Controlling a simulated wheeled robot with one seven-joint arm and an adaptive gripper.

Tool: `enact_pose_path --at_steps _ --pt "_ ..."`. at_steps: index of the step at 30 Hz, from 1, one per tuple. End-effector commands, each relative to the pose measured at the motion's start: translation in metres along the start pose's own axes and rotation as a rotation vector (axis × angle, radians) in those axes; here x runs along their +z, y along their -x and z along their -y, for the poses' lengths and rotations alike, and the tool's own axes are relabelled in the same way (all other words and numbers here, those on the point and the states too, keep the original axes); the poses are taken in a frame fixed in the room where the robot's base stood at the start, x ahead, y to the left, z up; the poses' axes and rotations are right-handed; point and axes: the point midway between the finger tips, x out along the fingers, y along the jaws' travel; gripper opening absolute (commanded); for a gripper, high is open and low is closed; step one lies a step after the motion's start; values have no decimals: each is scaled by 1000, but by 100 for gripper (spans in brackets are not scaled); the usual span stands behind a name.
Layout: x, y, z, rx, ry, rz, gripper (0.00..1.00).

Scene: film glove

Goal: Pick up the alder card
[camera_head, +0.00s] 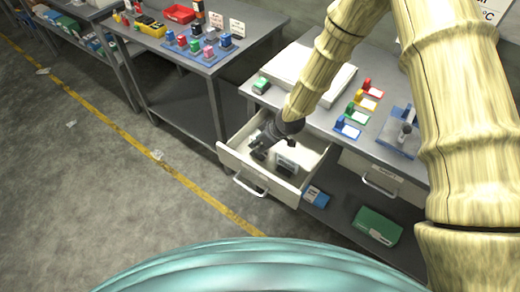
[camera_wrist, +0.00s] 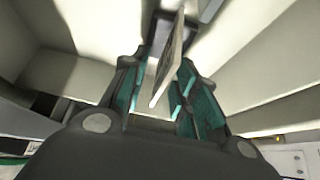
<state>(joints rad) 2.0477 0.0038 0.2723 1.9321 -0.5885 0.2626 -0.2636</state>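The thin pale card that I take for the alder card (camera_wrist: 170,62) stands on edge between my gripper's fingers in the wrist view. No lettering on it can be read. A dark holder or block (camera_wrist: 190,35) is behind it. My gripper (camera_wrist: 160,98) has its teal-padded fingers apart, one on each side of the card, with a gap visible on the left. In the head view my gripper (camera_head: 262,150) reaches down inside the open drawer (camera_head: 236,160). A small dark-framed item with a white face (camera_head: 286,166) stands just right of it in the drawer.
The drawer walls rise close around my gripper. The workbench (camera_head: 318,120) above carries a pale flat box (camera_head: 325,75), a green block (camera_head: 261,85) and several coloured holders with white cards (camera_head: 358,114). Blue (camera_head: 315,196) and green boxes (camera_head: 377,226) lie on the lower shelf.

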Motion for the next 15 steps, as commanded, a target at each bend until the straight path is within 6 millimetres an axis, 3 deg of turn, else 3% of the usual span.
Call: enact_pose_path --at_steps 6,11,15 --pt "0 -1 0 0 0 0 29" --pt "0 0 0 0 0 0 2" --pt "0 0 0 0 0 0 0"
